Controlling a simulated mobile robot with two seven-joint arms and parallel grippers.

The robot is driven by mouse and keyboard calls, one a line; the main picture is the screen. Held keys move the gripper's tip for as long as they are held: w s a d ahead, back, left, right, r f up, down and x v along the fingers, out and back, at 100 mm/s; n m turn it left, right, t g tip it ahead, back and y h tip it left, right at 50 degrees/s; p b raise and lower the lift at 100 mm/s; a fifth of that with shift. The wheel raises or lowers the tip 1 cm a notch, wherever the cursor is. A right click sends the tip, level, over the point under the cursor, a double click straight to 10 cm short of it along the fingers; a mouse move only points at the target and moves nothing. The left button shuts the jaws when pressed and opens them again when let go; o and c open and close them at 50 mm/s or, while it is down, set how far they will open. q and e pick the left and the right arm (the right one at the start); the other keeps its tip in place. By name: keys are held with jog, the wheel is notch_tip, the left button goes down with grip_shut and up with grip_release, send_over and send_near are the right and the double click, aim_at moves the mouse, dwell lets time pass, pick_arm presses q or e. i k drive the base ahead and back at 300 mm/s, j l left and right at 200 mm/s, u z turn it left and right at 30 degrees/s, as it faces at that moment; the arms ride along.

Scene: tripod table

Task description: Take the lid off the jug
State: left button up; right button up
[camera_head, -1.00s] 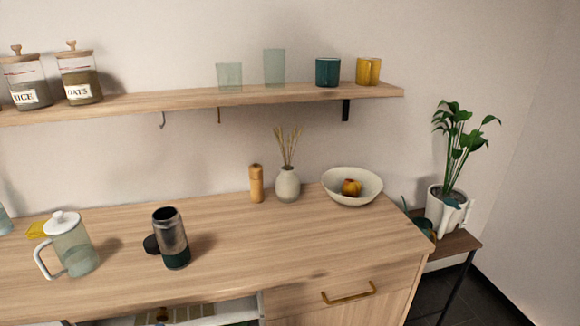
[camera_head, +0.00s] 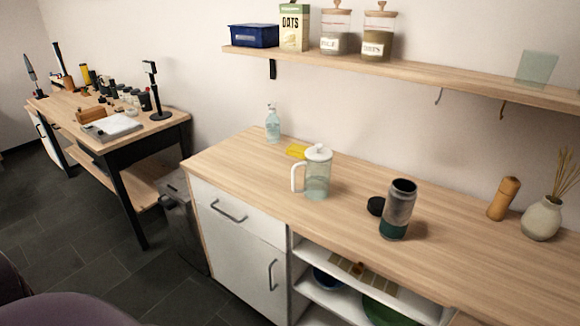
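The jug (camera_head: 318,181) stands upright on the wooden counter, a little left of the counter's middle. It has a pale green clear body and a white handle on its left side. Its white lid (camera_head: 318,152) with a small knob sits on top of it. Neither of my grippers shows in the head view.
A steel and dark green tumbler (camera_head: 398,210) stands right of the jug, with a black cap (camera_head: 376,206) beside it. A yellow cloth or sponge (camera_head: 296,151) and a soap bottle (camera_head: 273,126) are behind the jug. Bare counter (camera_head: 235,165) lies to its left. A shelf (camera_head: 420,75) hangs above.

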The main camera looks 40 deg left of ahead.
aim_at(318, 153)
jog(key=u, duration=0.95)
